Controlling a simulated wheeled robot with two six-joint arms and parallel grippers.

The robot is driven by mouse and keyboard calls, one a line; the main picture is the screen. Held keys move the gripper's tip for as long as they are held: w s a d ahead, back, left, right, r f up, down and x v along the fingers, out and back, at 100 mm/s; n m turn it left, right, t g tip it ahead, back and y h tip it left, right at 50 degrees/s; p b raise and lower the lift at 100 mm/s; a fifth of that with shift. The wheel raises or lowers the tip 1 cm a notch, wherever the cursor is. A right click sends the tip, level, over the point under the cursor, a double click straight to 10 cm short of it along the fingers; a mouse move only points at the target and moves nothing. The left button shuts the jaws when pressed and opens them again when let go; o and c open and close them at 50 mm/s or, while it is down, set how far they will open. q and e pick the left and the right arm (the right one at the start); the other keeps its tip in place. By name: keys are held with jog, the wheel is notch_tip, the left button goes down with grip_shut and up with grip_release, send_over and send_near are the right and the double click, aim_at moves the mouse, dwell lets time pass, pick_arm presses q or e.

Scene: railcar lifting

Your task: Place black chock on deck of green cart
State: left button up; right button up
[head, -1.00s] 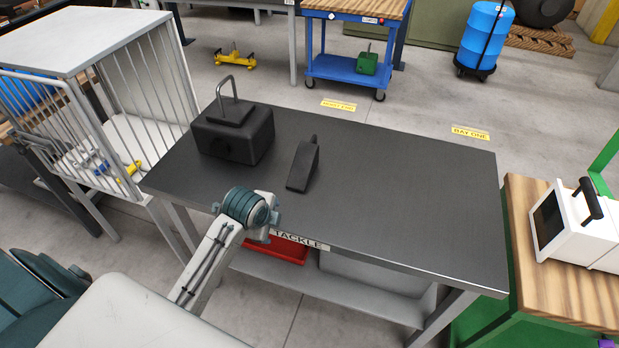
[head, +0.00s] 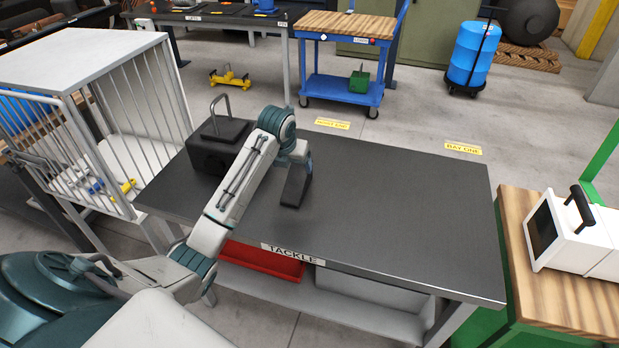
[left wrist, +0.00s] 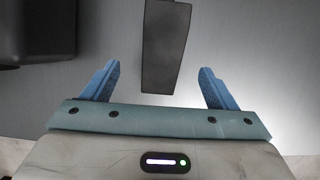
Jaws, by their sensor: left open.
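The black chock (head: 293,188) is a wedge lying on the dark top of the tackle table (head: 400,215), partly hidden by my left gripper in the head view. My left gripper (head: 298,163) is over the chock's far part. In the left wrist view, the chock (left wrist: 165,45) extends up from between the two open blue fingers of my left gripper (left wrist: 158,80), with a gap on each side. I cannot tell the exact height of the fingers over it. The green cart (head: 545,310), with a wooden deck, stands at the right. My right gripper is not in view.
A black block with a metal handle (head: 212,150) stands left of the chock, close to my left arm. A white boxed device (head: 590,240) sits on the green cart's deck. A barred cage (head: 140,95) stands at the left. The table's right half is clear.

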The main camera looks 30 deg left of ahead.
aim_at(298, 173)
pick_arm(q)
jog(key=shift+w+f, duration=0.15)
jog(key=shift+w, duration=0.05)
jog(key=p+x, duration=0.1)
jog(key=x, duration=0.3)
jog(key=shift+w+a+f, duration=0.1)
jog(key=shift+f, duration=0.15)
jog(key=shift+w+f, duration=0.35)
jog(key=shift+f, duration=0.1)
jog(key=p+x, duration=0.1)
jog(key=x, duration=0.2)
jog(key=shift+w, duration=0.25)
jog(key=shift+w+f+p, duration=0.2)
jog(key=shift+f+p, duration=0.1)
jog(key=shift+f, duration=0.3)
jog(key=shift+r, duration=0.15)
jog(key=c, duration=1.6)
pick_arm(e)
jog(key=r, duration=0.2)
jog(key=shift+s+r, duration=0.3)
